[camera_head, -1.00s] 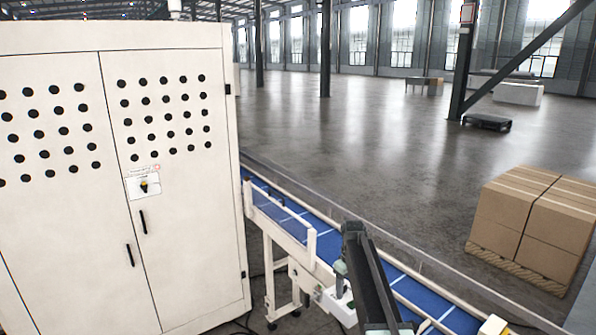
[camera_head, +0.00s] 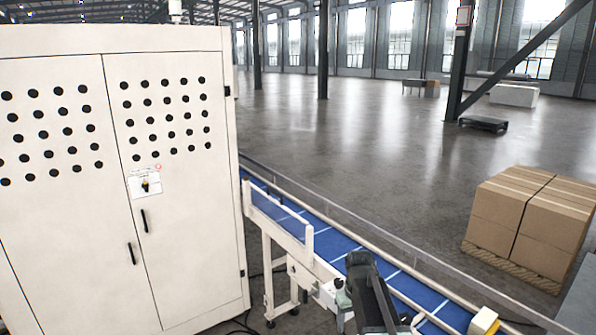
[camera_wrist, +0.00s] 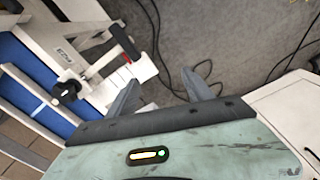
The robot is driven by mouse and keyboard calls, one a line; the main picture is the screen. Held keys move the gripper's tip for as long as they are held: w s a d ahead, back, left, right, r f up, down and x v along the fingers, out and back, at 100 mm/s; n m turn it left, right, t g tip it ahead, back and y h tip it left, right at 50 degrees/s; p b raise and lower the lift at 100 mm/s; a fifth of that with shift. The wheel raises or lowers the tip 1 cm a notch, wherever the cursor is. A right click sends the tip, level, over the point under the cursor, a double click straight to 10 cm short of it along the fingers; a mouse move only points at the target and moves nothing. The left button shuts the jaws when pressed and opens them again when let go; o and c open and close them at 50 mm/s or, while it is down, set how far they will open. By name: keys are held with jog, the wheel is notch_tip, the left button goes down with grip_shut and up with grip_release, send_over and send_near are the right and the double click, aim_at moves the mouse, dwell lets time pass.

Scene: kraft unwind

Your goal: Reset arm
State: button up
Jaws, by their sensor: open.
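My gripper (camera_wrist: 163,88) shows in the wrist view with its grey fingertips spread apart. Nothing is between them; grey floor shows in the gap. In the head view my dark arm (camera_head: 370,290) stands at the bottom, in front of the blue conveyor. The fingertips cannot be made out in that view.
A tall white cabinet (camera_head: 185,240) fills the left. The blue conveyor (camera_head: 335,242) runs diagonally beside it; its belt (camera_wrist: 30,75) and white frame also show in the wrist view. Stacked cartons (camera_head: 530,220) stand at the right. Cables (camera_wrist: 155,35) lie on the floor.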

jog(key=s+m, duration=0.3)
jog(key=s, duration=0.8)
notch_tip(320, 180, down, 18)
jog(key=s+b, duration=0.2)
jog(key=b, duration=1.6)
jog(key=shift+s, duration=0.35)
jog(key=shift+d, duration=0.1)
